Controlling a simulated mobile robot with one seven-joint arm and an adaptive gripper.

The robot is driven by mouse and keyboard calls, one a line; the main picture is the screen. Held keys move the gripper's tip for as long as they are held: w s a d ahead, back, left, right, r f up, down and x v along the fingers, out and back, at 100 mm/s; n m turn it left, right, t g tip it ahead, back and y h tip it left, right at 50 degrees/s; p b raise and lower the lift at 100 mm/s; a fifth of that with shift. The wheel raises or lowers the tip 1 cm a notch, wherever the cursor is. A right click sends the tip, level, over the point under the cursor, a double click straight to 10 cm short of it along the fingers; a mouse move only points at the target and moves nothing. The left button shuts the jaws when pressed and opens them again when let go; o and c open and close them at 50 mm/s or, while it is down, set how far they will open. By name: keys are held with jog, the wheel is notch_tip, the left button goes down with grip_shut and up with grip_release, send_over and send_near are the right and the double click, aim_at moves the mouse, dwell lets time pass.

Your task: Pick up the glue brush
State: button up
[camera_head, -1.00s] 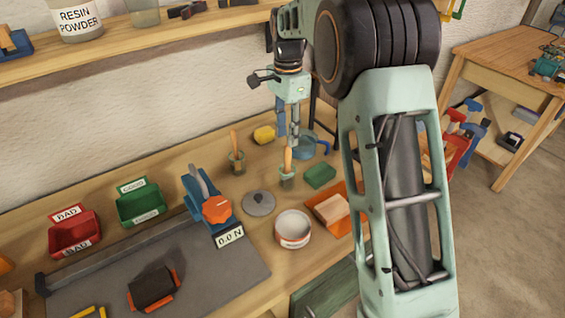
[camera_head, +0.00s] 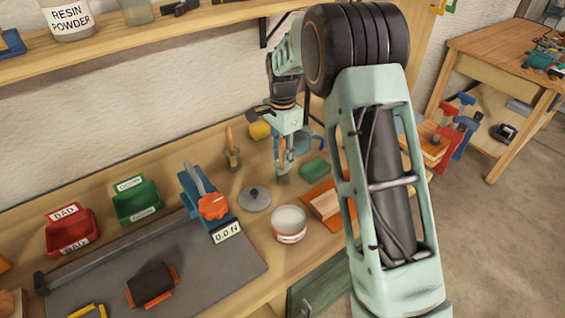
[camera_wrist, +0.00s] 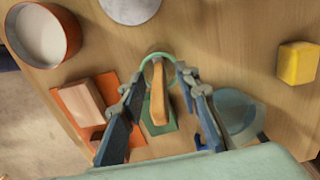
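A brush with an orange-brown wooden handle (camera_wrist: 158,95) stands in a small jar with a green rim (camera_wrist: 146,62); I take it to be the glue brush. My gripper (camera_wrist: 162,82) is open, pointing down, with one finger on each side of the handle. In the wrist view gaps show between handle and fingers. In the head view my gripper (camera_head: 283,165) is over this jar and largely hides the brush. A second, similar wooden-handled brush (camera_head: 229,137) stands in another jar (camera_head: 233,158) to the left, apart from my gripper.
A grey lid (camera_head: 255,199), a white tub (camera_head: 290,224) and an orange tray (camera_head: 336,222) lie nearer the front. A shelf (camera_head: 170,38) runs above.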

aim_at(283, 140)
grip_shut()
notch_tip(283, 140, up, 10)
jog(key=shift+b, duration=0.3)
dwell(0.3)
